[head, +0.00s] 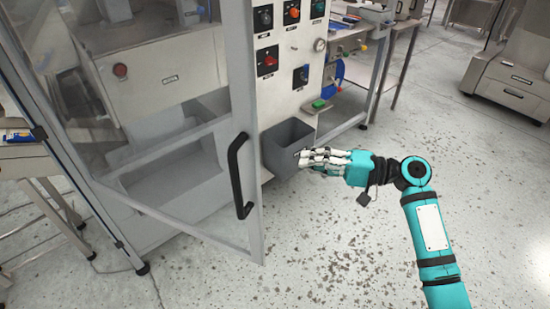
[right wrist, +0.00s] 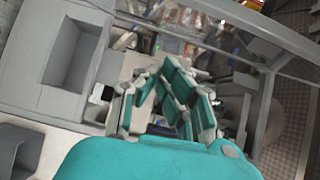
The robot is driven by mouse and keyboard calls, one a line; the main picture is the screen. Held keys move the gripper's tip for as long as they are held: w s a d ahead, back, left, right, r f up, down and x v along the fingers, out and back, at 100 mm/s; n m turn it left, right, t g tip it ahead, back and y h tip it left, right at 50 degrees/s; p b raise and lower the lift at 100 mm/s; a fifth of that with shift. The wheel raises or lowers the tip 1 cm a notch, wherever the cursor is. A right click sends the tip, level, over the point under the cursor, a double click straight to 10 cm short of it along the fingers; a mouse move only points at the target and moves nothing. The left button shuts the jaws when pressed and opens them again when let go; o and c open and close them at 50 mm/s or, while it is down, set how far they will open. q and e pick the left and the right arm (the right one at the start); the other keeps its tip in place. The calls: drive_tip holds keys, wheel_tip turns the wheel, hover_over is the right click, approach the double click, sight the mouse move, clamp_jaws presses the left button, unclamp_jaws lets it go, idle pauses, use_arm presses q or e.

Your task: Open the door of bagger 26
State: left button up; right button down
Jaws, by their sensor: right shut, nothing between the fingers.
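The bagger's clear door has a grey frame (head: 240,75) and a long black upright handle (head: 239,175) near its right edge. The door's lower right corner stands out over the floor, so the door looks at least partly open. No number on the machine is readable. My right gripper (head: 308,158), a teal and pale fingered hand, is shut and empty. It is to the right of the handle and apart from it, with its fingers pointing left in front of a grey bin. Its fingers also show in the right wrist view (right wrist: 165,95). My left gripper is out of view.
The grey bin (head: 278,158) is below the control panel (head: 286,95), which has several knobs. A metal table (head: 400,30) stands behind on the right and another table (head: 22,162) at the left edge. The speckled floor (head: 330,255) in front is clear.

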sight(259, 166)
use_arm(q)
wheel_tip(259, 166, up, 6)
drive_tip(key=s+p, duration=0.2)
drive_tip(key=p, duration=0.4)
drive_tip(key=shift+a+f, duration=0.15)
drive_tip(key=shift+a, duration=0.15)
use_arm(e)
drive_tip(key=shift+g+y, duration=0.3)
drive_tip(key=shift+s+a+r, duration=0.25)
drive_tip(key=shift+a, duration=1.6)
drive_tip(key=shift+s+a+r, duration=0.25)
drive_tip(key=shift+a+r, duration=0.05)
drive_tip(key=shift+a, duration=1.6)
drive_tip(key=shift+s+a+r, duration=0.25)
drive_tip(key=shift+a, duration=1.6)
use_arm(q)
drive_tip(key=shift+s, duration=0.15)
